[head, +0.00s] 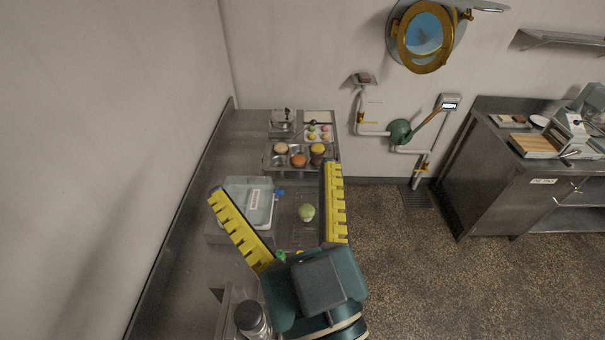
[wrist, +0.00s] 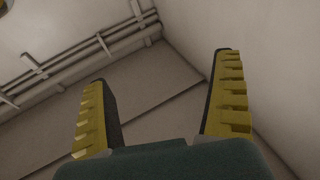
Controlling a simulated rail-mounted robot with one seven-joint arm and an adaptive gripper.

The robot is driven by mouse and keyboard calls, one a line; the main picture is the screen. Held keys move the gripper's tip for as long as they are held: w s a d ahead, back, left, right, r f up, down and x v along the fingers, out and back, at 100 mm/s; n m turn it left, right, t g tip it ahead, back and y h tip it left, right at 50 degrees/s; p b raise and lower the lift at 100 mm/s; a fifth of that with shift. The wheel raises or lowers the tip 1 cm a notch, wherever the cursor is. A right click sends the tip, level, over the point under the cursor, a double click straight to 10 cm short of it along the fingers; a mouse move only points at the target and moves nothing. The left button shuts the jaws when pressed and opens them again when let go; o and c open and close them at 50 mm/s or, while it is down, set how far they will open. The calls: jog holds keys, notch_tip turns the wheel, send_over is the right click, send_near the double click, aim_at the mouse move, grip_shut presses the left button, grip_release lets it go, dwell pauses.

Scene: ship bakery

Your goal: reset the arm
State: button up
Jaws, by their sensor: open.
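My gripper (head: 276,184) shows in the head view with its two yellow ridged fingers spread wide apart and nothing between them. It is raised in front of the camera, over the image of the steel counter (head: 185,205). In the wrist view my gripper (wrist: 162,78) also has its fingers apart and empty. That view looks up at the ceiling and upper wall, with pipes (wrist: 75,60) at the upper left. The palm hides part of the near counter in the head view.
A clear-lidded container (head: 252,196), a green round item (head: 306,212) and a muffin tray (head: 272,161) with several buns are on the counter. A dark shaker (head: 250,318) stands near the front. Open floor (head: 400,270) lies right, before a second steel counter (head: 500,190).

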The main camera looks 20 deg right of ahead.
notch_tip(320, 180, up, 8)
jog(key=t+p, duration=0.1)
jog(key=p, duration=0.3)
jog(key=shift+s+a+f+p, duration=0.15)
jog(key=shift+s+a+p, duration=0.15)
jog(key=shift+s, duration=0.15)
dwell(0.4)
